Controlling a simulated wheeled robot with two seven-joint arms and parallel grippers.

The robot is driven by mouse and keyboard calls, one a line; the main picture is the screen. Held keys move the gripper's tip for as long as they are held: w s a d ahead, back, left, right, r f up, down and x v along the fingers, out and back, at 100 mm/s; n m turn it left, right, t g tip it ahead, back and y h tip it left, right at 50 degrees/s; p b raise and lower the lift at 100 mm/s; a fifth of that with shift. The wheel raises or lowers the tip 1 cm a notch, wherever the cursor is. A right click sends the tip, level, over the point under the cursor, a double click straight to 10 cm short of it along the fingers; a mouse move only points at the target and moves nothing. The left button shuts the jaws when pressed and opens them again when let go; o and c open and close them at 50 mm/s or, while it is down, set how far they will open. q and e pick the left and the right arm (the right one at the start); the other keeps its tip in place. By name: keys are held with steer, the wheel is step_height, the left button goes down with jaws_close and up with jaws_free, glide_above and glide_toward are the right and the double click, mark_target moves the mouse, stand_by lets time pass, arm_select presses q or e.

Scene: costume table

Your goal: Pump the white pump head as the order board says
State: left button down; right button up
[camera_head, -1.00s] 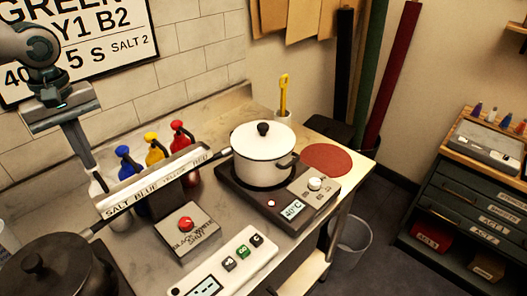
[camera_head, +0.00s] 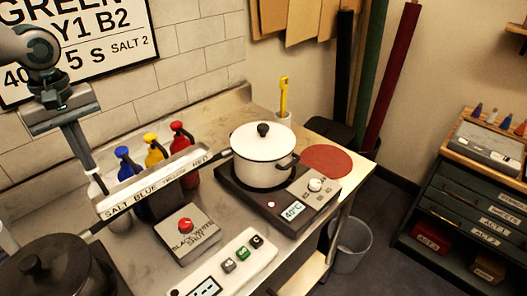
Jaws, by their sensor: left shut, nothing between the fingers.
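The order board (camera_head: 130,38) hangs on the tiled wall at upper left. My arm covers part of it; "GREEN", "Y1 B2", "5 S" and "SALT 2" can be read. The white pump bottle (camera_head: 118,219) stands at the left end of the bottle row, behind the label rail (camera_head: 150,182) marked salt, blue, yellow, red. My left gripper (camera_head: 88,160) is shut and empty, pointing down right above the white bottle's top. The fingers hide most of the white pump head, so I cannot tell whether they touch it. My right gripper is not in view.
Blue (camera_head: 122,153), yellow (camera_head: 151,140) and red (camera_head: 178,128) pump heads stand to the right. A white pot (camera_head: 262,155) sits on the hot plate (camera_head: 235,195). A dark lidded pot (camera_head: 50,270) is at front left. A red-button box (camera_head: 187,238) stands before the rail.

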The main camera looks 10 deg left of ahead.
arm_select(q)
steer(key=shift+r+p, duration=0.5)
steer(key=shift+r, duration=0.6)
step_height(320, 180, up, 6)
steer(key=p, duration=0.3)
stand_by(0.5)
stand_by(0.5)
